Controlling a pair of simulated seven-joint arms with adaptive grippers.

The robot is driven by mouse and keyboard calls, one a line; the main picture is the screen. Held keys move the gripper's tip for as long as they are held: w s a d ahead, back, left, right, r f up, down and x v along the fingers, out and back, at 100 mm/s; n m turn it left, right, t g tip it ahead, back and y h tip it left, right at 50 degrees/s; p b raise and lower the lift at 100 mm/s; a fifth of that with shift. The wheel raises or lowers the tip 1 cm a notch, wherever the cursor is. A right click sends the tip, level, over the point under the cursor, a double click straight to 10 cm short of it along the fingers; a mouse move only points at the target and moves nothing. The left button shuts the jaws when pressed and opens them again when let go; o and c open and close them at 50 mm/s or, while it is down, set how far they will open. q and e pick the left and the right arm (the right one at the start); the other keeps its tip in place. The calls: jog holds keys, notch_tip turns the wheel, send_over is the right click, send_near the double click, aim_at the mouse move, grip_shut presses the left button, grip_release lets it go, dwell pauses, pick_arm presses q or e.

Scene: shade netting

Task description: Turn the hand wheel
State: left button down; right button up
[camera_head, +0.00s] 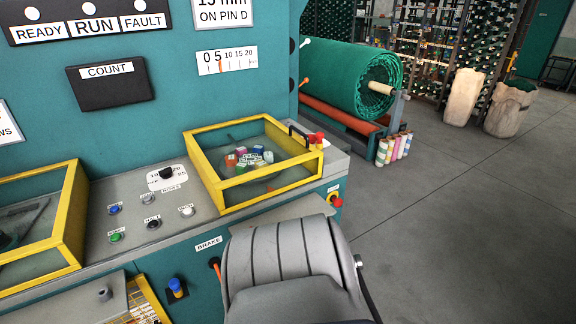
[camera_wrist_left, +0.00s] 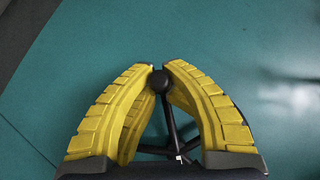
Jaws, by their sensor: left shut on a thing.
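In the left wrist view, the hand wheel (camera_wrist_left: 171,122) shows as thin black spokes in front of a teal panel. A round black knob (camera_wrist_left: 160,82) is at its upper end. My left gripper (camera_wrist_left: 159,70), with yellow ribbed fingers, is closed around the knob, with the fingertips on either side of it. The rest of the wheel is partly hidden by the fingers and the gripper's base. I cannot make out the wheel or either gripper in the head view.
The teal machine's control panel (camera_head: 141,238) carries several buttons and a dial. A yellow-framed clear guard (camera_head: 207,165) stands on it, with a second guard (camera_head: 72,215) at the left. A green netting roll (camera_head: 345,78) is behind. The floor (camera_head: 480,210) at the right is clear.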

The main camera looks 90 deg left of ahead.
pick_arm(q)
jog(key=shift+s+d, duration=0.15)
jog(key=shift+d, duration=0.1)
jog(key=c, duration=1.3)
grip_release()
jog(key=shift+a, duration=0.15)
jog(key=shift+w, duration=0.2)
jog(key=shift+w+d+r, duration=0.25)
jog(key=shift+w, duration=0.35)
jog(key=v, duration=1)
jog(key=shift+w+d+r, duration=0.1)
jog(key=shift+d+r, duration=0.05)
